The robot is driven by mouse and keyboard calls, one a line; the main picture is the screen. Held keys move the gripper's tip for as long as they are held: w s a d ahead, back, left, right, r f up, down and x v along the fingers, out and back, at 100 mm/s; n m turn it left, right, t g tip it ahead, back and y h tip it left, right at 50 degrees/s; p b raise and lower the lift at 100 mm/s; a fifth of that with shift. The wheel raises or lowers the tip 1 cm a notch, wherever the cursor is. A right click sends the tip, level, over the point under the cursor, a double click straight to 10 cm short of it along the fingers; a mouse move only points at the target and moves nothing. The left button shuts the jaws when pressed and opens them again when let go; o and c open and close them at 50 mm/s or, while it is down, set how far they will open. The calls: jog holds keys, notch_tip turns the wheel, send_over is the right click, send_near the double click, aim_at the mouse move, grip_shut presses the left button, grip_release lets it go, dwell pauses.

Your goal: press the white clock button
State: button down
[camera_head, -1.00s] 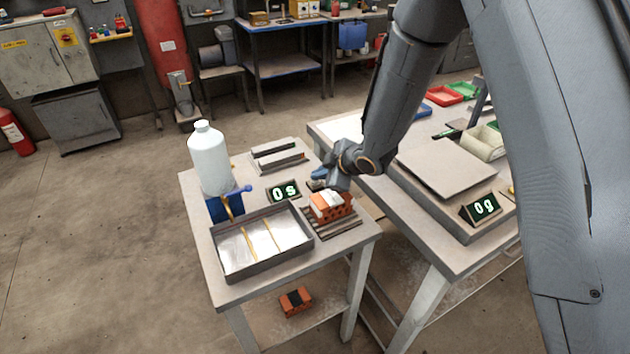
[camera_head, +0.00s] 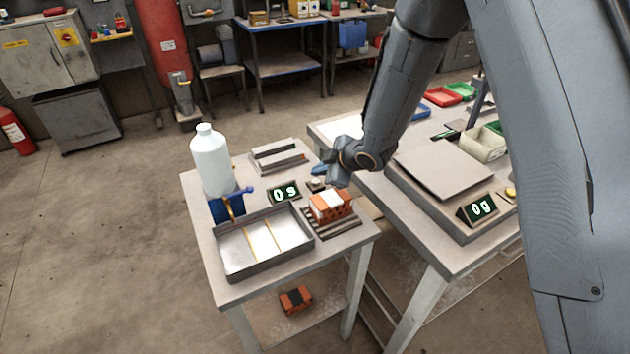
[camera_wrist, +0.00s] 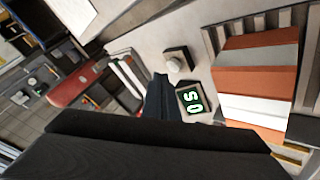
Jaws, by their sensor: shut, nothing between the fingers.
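The white clock button (camera_wrist: 174,65) is a round pale knob on a small dark block in the wrist view. It also shows in the head view (camera_head: 317,183), just below my fingertips. The clock (camera_head: 285,191) beside it reads "0 s" in glowing digits and also appears in the wrist view (camera_wrist: 193,98). My gripper (camera_head: 321,172) is shut and empty. In the wrist view its fingertips (camera_wrist: 161,78) point close to the left of the button. They appear above the table and apart from the button, though the exact gap is hard to tell.
An orange hollow brick with a white band (camera_head: 332,205) stands on a slatted rack in front of the button. A metal tray (camera_head: 228,270), a white bottle (camera_head: 211,160) and metal bars (camera_head: 277,157) share the table. A scale (camera_head: 445,170) stands on the right table.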

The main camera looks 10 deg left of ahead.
notch_tip(320, 180, up, 5)
jog(key=p, duration=0.3)
jog(key=shift+f, duration=0.15)
jog(key=shift+d, duration=0.1)
dwell(0.5)
